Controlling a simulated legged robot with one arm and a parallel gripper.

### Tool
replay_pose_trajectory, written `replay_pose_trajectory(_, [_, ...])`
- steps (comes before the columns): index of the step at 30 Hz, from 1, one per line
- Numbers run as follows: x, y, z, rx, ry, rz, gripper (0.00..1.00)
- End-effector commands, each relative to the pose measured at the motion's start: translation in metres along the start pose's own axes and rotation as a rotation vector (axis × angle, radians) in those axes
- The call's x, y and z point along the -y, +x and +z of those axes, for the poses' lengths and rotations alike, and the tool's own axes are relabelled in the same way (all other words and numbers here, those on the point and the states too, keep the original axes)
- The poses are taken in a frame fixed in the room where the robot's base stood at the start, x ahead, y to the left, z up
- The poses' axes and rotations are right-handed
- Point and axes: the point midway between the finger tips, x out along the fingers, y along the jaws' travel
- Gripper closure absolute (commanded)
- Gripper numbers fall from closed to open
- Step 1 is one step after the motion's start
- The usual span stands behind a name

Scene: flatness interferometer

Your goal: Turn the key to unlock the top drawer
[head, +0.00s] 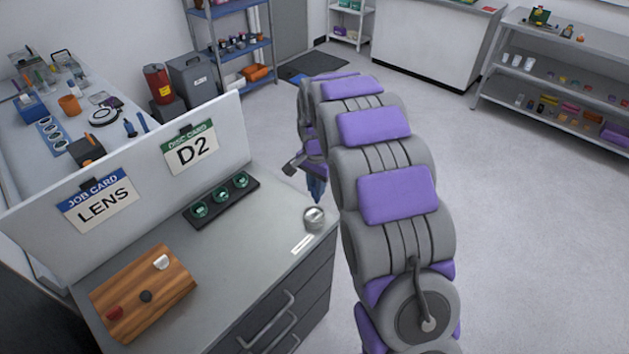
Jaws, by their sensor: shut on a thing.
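The grey cabinet (260,247) stands in front of me. A round silver fitting (314,218), which looks like the lock, sits at the right end of its top, beside a small white label strip (302,244). My gripper (316,190) is over this fitting, pointing down and partly hidden by my own arm. A narrow blue piece shows at its tip, just above or touching the fitting. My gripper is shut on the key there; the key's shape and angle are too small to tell. The drawers show on the cabinet's front, with grey handles (268,322); they look closed.
A wooden block (172,283) with small knobs and a black tray (222,202) of several dark green discs lie on the cabinet top. A white panel (130,160) with LENS and D2 cards stands behind. Open floor (530,230) lies to the right.

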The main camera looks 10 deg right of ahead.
Motion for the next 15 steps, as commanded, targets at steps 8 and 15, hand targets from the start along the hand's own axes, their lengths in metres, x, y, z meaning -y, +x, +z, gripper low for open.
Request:
replay_pose_trajectory(8, [0.009,-0.001,0.003,-0.012,0.087,-0.006,1.0])
replay_pose_trajectory(15, [0.009,0.008,0.003,-0.011,0.085,-0.006,1.0])
